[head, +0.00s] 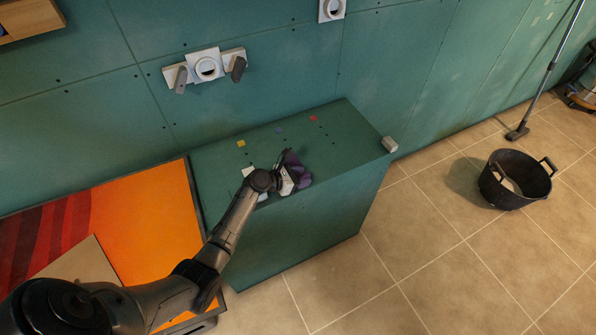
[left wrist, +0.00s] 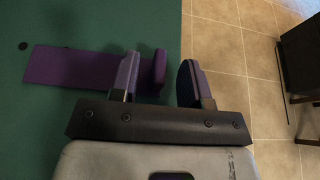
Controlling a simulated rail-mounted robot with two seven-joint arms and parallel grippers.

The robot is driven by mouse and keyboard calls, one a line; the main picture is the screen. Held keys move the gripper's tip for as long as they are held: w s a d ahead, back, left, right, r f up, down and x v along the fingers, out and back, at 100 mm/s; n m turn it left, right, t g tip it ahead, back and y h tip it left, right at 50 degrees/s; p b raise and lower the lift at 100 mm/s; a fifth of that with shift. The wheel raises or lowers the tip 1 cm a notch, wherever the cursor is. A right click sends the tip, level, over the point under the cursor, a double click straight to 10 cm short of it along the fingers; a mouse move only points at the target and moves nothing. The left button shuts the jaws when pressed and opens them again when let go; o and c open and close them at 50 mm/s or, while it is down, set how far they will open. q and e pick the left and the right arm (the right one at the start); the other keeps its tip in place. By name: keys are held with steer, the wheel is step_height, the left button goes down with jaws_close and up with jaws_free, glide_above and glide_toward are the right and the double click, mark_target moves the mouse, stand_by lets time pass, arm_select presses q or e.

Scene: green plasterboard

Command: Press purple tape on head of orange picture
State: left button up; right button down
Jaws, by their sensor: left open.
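The purple tape (left wrist: 70,67) lies on the green block's top in the left wrist view, a flat strip with a small raised purple piece at its right end. In the head view the purple tape (head: 300,168) shows beside my left gripper (head: 289,182), partly hidden by it. In the left wrist view my left gripper (left wrist: 162,75) is open, with the raised purple piece between its fingers, nearer the left one; I cannot tell if they touch. The orange picture (head: 150,228) leans at the left, with red stripes, partly hidden by my arm. My right gripper is out of view.
The green block (head: 315,215) stands against the green wall. A black bucket (head: 515,180) stands on the open tiled floor. A brown board (head: 85,270) overlaps the picture.

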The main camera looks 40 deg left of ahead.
arm_select(q)
steer(key=shift+x, duration=0.85)
steer(key=shift+c, duration=0.4)
jaws_close()
